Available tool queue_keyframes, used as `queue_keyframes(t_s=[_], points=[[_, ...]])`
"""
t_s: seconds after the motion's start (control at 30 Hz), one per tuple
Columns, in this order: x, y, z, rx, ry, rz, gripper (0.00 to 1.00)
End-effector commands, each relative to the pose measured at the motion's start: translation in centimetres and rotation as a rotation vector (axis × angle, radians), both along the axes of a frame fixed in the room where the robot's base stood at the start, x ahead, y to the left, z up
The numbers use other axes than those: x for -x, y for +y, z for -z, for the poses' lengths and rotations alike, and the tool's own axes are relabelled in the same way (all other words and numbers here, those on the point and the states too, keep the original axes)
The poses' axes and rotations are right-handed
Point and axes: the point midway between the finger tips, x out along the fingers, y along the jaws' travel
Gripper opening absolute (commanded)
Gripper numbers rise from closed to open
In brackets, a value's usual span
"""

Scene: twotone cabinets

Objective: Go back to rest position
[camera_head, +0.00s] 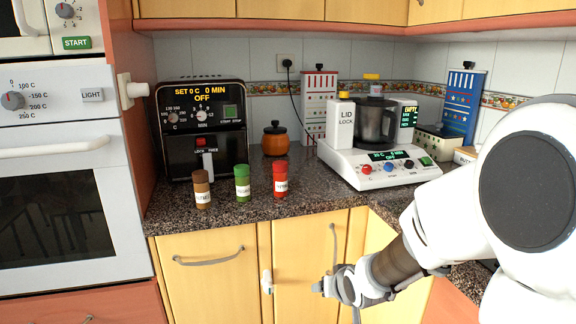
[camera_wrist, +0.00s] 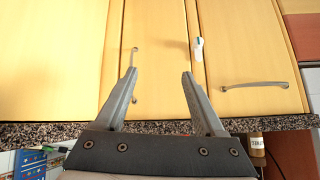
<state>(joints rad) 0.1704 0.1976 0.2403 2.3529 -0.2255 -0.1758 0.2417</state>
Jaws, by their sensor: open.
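My gripper (camera_head: 322,287) is in front of the yellow lower cabinet doors, below the counter edge. In the wrist view, my gripper (camera_wrist: 159,76) shows two separated grey fingers with nothing between them. My white arm comes in from the right in the head view and hides part of the counter and cabinets. A yellow cabinet door (camera_head: 297,255) is behind the gripper. A white latch-like piece (camera_head: 267,281) sits at the seam left of it, and it also shows in the wrist view (camera_wrist: 198,49).
The counter (camera_head: 245,207) holds a black air fryer (camera_head: 203,130), brown (camera_head: 201,188), green (camera_head: 242,184) and red (camera_head: 280,180) jars, an orange pot (camera_head: 275,139) and a white food processor (camera_head: 375,165). A white oven (camera_head: 62,170) stands left. The counter edge is above my gripper.

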Motion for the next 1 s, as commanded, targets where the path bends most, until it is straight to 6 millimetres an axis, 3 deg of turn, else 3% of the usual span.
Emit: queue_keyframes(t_s=[0.1, 0.5, 1.0], points=[[1.7, -1.1, -2.6, 0.051, 0.018, 0.019, 0.71], [9.6, -3.9, -9.0, 0.146, 0.112, 0.078, 0.71], [22.4, -4.5, -13.6, 0.117, 0.240, 0.080, 0.71]])
